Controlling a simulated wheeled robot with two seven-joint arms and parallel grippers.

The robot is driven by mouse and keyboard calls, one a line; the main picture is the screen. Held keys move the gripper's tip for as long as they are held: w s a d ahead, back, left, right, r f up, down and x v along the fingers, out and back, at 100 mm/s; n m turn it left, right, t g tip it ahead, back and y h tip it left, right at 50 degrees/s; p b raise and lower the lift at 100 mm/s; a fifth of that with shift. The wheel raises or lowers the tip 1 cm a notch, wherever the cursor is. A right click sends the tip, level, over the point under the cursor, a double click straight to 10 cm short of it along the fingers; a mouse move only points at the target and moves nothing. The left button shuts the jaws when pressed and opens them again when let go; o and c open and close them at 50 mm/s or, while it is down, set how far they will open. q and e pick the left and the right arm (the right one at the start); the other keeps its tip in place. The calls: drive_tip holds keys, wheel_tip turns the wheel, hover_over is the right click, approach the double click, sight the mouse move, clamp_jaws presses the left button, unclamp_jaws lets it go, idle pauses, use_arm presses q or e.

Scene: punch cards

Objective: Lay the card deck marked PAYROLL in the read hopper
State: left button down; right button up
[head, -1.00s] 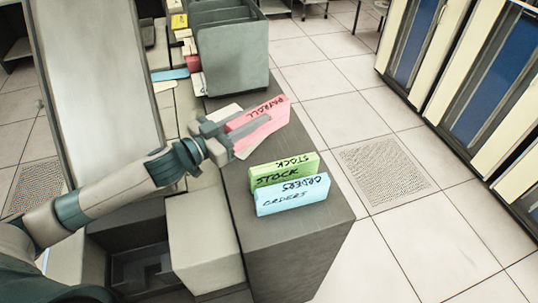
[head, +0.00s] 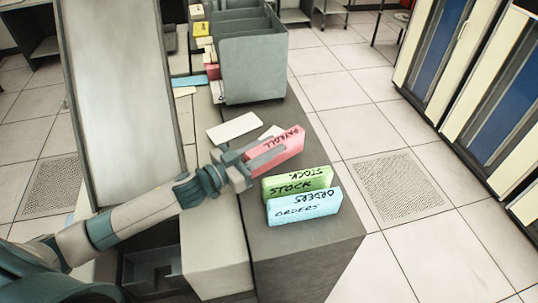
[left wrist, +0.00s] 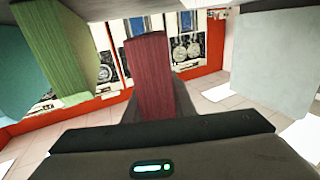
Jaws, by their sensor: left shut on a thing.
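The pink card deck marked PAYROLL (head: 285,146) is in my left gripper (head: 258,160), whose fingers are shut around it. In the left wrist view the deck (left wrist: 152,80) shows as a dark red block standing out from the gripper. In the head view it appears just behind the green STOCK deck, above the dark counter; I cannot tell its exact height. A dark stepped recess (head: 150,268) is at the lower left, partly cut off by my arm; I cannot tell whether it is the read hopper. My right gripper is out of view.
The green STOCK deck (head: 296,186) and blue ORDERS deck (head: 304,208) stand together on the dark counter (head: 305,252). A grey divided bin (head: 252,70) stands at the back. White cards (head: 233,128) lie behind my gripper. A large grey panel (head: 120,90) rises at left.

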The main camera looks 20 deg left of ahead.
use_arm(q)
wheel_tip(320, 180, down, 3)
drive_tip(key=shift+p, duration=0.3)
drive_tip(key=shift+f, duration=0.15)
drive_tip(key=shift+f, duration=0.1)
drive_tip(key=c, duration=1.5)
unclamp_jaws()
drive_tip(key=shift+f, duration=0.1)
